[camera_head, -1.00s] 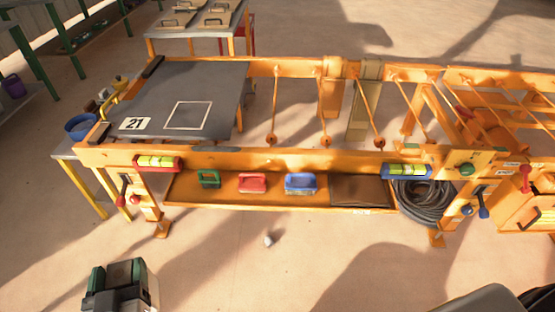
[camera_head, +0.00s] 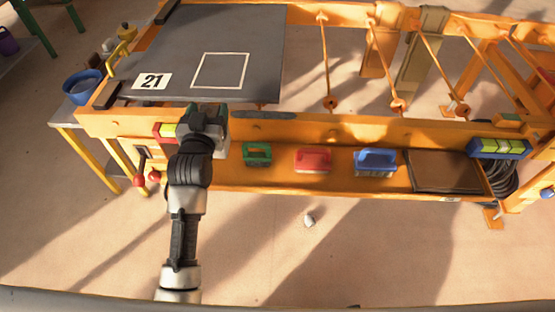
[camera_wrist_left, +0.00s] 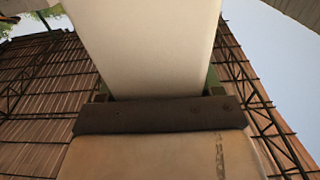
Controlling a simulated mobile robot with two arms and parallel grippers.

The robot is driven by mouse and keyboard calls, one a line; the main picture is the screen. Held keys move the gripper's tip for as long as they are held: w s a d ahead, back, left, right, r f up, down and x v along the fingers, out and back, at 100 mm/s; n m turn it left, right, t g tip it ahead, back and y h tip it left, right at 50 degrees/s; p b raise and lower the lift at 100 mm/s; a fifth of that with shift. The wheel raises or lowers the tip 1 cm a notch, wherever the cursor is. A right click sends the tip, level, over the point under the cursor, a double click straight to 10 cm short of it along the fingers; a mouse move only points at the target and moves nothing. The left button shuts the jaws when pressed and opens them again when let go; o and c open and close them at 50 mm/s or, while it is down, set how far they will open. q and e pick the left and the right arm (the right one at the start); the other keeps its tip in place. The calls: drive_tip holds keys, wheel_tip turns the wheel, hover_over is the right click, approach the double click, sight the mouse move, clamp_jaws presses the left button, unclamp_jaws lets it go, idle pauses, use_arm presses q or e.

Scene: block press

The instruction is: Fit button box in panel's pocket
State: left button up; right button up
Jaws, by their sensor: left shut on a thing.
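My left gripper (camera_head: 208,118) is in front of the orange front beam, at the left end of the frame. It is shut on a pale, smooth-sided thing, which fills the middle of the left wrist view (camera_wrist_left: 152,45). This looks like the button box, but no buttons show. A pale edge of it (camera_head: 222,148) shows beside the gripper in the head view. The orange panel (camera_head: 128,150) at the frame's left end has a dark rectangular recess, perhaps the pocket, partly unclear. Red-knobbed levers are below it. My right gripper is not in view.
A dark grey board (camera_head: 190,50) marked 21 lies on top. A blue bucket (camera_head: 82,86) stands left.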

use_arm(q)
wheel_tip(320, 180, down, 5)
drive_tip(key=shift+a+f+b, duration=0.1)
drive_tip(key=shift+f+b, duration=0.1)
drive_tip(key=shift+b, duration=0.4)
wheel_tip(320, 180, down, 4)
drive_tip(key=shift+w+b, duration=0.1)
drive_tip(key=shift+b, duration=0.45)
drive_tip(key=shift+f, duration=0.25)
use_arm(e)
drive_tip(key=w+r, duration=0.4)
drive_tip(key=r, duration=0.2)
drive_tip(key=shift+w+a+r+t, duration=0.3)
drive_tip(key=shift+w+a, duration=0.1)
use_arm(q)
drive_tip(key=o, duration=1.1)
drive_tip(key=shift+f, duration=0.2)
drive_tip(key=o, duration=0.4)
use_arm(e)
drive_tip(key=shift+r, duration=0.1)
use_arm(q)
drive_tip(key=shift+o, duration=0.2)
drive_tip(key=shift+r, duration=0.1)
